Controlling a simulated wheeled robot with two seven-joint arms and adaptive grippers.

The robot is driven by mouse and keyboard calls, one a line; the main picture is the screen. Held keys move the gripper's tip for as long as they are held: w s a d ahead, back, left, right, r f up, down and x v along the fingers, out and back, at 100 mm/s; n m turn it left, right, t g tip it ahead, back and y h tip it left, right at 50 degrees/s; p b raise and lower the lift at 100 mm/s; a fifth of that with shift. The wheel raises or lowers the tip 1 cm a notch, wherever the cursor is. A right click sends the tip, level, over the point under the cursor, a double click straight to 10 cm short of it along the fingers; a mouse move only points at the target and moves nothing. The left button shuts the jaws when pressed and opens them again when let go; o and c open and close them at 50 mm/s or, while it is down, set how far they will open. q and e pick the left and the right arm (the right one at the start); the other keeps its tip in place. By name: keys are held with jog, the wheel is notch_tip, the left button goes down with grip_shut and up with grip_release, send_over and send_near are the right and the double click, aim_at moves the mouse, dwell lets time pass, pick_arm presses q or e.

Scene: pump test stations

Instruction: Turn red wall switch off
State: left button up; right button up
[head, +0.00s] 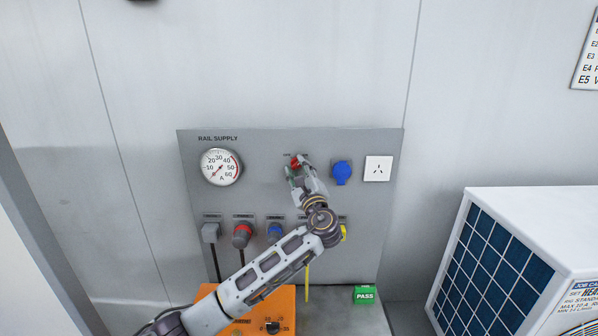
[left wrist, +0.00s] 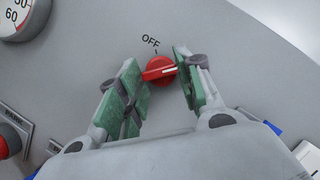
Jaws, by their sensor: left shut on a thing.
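The red wall switch (head: 295,161) is a rotary knob on the grey Rail Supply panel (head: 265,185). In the left wrist view the red knob (left wrist: 158,71) has a white line on its handle, pointing right. The word OFF stands just above the knob, so the line does not point at it. My left gripper (head: 298,168) reaches up to the knob from below right. Its green-padded fingers (left wrist: 163,84) stand on either side of the knob and are shut on it. The gripper partly hides the knob in the head view. My right gripper is not in view.
A round gauge (head: 221,167) is left of the switch; a blue socket (head: 342,172) and a white outlet (head: 378,168) are to its right. Several plugs with cables line the panel below.

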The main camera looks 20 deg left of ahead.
pick_arm(q)
jog(key=shift+f, duration=0.1)
jog(key=shift+d+n+g+b, duration=0.1)
jog(key=shift+n+g+b, duration=0.4)
jog(key=shift+n+b, duration=0.55)
jog(key=n+g+b, duration=0.1)
jog(key=n, duration=0.1)
jog(key=shift+n, duration=0.35)
jog(key=shift+r+n+g+b, duration=0.2)
jog(key=shift+n+g+b, duration=0.25)
jog(key=shift+n, duration=0.75)
jog(key=shift+d+r+n+g, duration=0.1)
jog(key=shift+n+g, duration=0.15)
jog(key=shift+n, duration=0.65)
jog(key=n, duration=0.2)
jog(key=n+g+h, duration=0.1)
jog(key=n, duration=0.1)
jog(key=shift+r+h, duration=0.2)
jog(key=shift+h, duration=0.1)
jog(key=n+h, duration=0.1)
jog(key=n, duration=0.1)
jog(key=n+g+h, duration=0.1)
jog(key=n, duration=0.1)
jog(key=shift+a+r+p, duration=0.15)
jog(key=shift+a+p, duration=0.05)
jog(key=shift+p, duration=0.15)
